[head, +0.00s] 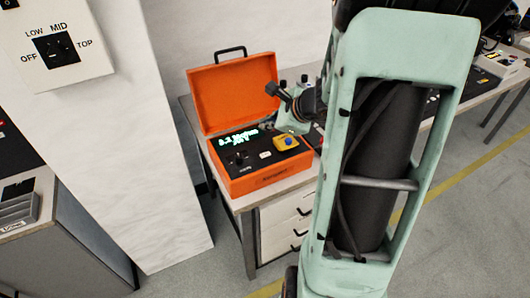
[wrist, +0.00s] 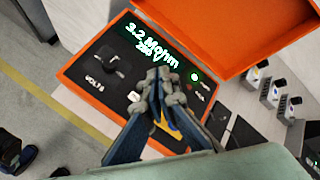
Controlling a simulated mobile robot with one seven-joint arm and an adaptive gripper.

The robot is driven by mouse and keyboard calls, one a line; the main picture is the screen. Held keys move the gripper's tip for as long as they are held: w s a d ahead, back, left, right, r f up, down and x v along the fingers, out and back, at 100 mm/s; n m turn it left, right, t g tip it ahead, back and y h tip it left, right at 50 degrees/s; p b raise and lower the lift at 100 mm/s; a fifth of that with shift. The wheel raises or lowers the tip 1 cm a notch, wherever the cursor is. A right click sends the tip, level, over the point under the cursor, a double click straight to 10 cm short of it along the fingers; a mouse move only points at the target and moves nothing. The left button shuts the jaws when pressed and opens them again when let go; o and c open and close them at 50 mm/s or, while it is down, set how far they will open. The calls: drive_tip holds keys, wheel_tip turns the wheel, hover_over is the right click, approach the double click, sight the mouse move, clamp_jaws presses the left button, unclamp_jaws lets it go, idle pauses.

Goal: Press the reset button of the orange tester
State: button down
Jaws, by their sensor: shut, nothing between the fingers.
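The orange tester (head: 258,186) stands on a bench with its lid open. Its black panel has a lit green display (head: 238,137), a dark knob (head: 239,158), a small white button (head: 265,155) and a yellow-and-blue button (head: 286,142). I cannot read which one is marked reset. In the wrist view my gripper (wrist: 160,88) is shut and empty, in front of the panel. Its fingers partly hide the yellow-and-blue button (wrist: 171,128); the white button (wrist: 133,96) shows just left of the fingertips. Whether the fingers touch the panel cannot be told.
A white pillar (head: 110,130) with a rotary switch box (head: 58,45) stands left of the bench. The tester's raised lid (head: 233,92) stands behind its panel. Several small devices (wrist: 283,95) sit beside the tester. A drawer unit (head: 287,225) is below.

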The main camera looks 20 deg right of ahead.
drive_tip(key=shift+f, duration=0.1)
drive_tip(key=b, duration=0.5)
hover_over(267, 156)
wheel_tip(267, 156, down, 7)
drive_tip(key=shift+r, duration=0.15)
drive_tip(key=shift+f+b, duration=0.95)
drive_tip(key=shift+b, duration=0.35)
drive_tip(key=shift+f, duration=0.15)
drive_tip(key=shift+f+b, duration=0.3)
drive_tip(key=shift+b, duration=0.35)
drive_tip(key=shift+f+b, duration=0.35)
drive_tip(key=shift+b, duration=0.1)
idle(0.4)
idle(0.3)
drive_tip(key=shift+r+p, duration=0.6)
drive_tip(key=shift+r, duration=0.2)
